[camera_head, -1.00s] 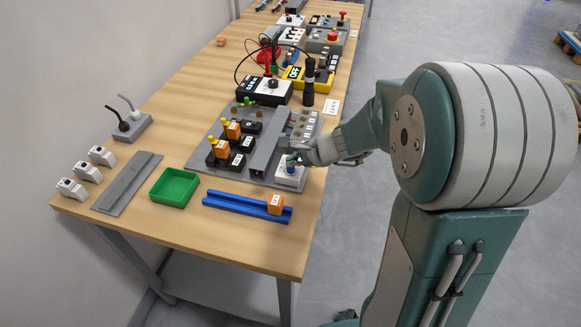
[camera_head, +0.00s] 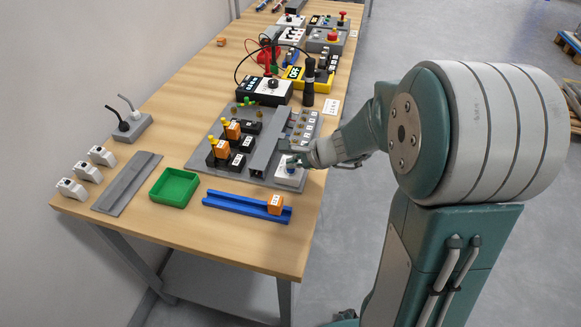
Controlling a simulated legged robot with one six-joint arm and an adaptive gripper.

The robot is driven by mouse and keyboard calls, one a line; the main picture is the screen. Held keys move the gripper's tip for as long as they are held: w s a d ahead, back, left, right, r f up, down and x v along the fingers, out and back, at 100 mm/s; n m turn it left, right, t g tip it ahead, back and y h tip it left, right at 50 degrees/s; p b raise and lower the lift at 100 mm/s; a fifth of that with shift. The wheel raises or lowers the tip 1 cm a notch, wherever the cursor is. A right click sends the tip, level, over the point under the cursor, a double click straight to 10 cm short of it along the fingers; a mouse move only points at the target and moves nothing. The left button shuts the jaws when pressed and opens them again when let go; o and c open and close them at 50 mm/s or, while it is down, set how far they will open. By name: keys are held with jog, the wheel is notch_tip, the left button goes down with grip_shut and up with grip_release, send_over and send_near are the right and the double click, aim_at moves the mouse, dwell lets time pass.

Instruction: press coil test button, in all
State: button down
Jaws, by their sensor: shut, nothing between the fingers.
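The coil test button is a small blue button (camera_head: 291,169) on a white box (camera_head: 287,180) at the front right corner of the grey panel (camera_head: 207,165). My gripper (camera_head: 292,160) is shut and empty. Its fingertips are just above the blue button and partly hide it. I cannot tell whether they touch it or whether the button is pushed in.
A grey raised block (camera_head: 263,158) stands just left of the button box. Orange and black relays (camera_head: 232,131) sit on the panel. In front are a blue rail (camera_head: 240,207) with an orange block (camera_head: 276,203) and a green tray (camera_head: 175,188). A black flashlight (camera_head: 308,85) stands upright behind.

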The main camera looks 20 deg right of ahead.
jog(key=shift+f, duration=0.25)
jog(key=shift+r, duration=0.1)
dwell(0.3)
jog(key=shift+r, duration=0.9)
jog(key=shift+r, duration=2.5)
